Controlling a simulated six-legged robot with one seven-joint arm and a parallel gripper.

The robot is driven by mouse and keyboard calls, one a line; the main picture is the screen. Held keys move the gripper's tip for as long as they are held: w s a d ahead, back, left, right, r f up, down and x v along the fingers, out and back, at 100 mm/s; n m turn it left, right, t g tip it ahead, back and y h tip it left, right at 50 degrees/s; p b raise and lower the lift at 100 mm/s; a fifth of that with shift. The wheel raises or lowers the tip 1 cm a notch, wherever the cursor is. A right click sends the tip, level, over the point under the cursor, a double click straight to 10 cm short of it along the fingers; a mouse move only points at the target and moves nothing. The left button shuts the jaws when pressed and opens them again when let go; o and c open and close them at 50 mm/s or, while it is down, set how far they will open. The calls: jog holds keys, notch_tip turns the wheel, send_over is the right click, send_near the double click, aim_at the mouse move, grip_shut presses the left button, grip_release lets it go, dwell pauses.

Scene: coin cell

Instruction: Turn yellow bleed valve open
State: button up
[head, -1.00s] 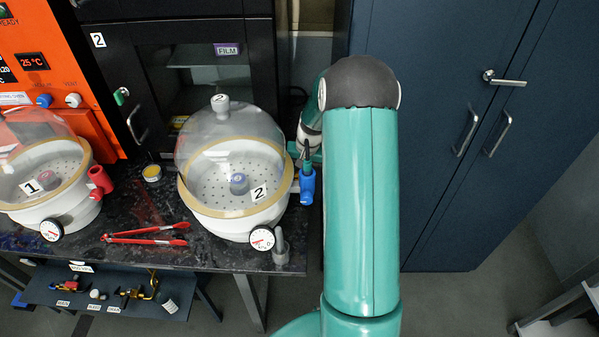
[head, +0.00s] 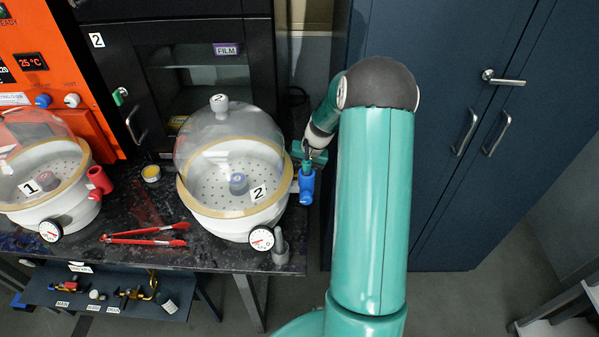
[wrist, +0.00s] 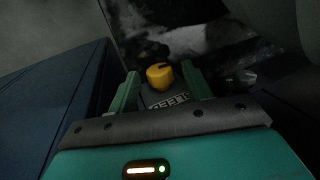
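The yellow bleed valve knob (wrist: 160,76) shows in the wrist view, above a plate with an upside-down BLEED label (wrist: 167,102). My gripper (wrist: 160,71) is open, with one green finger on each side of the knob. Dark gaps show between the fingers and the knob, and I cannot tell how far the fingertips are from it in depth. In the head view my gripper (head: 309,157) is at the right edge of the bench, just above the blue fitting (head: 306,185) of the number 2 vessel. The yellow knob is not visible there.
The domed vessel 2 (head: 238,215) stands left of my gripper. A dark blue cabinet (head: 437,190) is to the right. Red tongs (head: 146,234) and a small yellow-topped container (head: 151,173) lie on the dark bench. A low shelf (head: 105,294) holds labelled fittings.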

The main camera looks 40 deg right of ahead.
jog(key=v, duration=0.7)
jog(key=shift+r, duration=0.25)
jog(key=shift+s, duration=0.1)
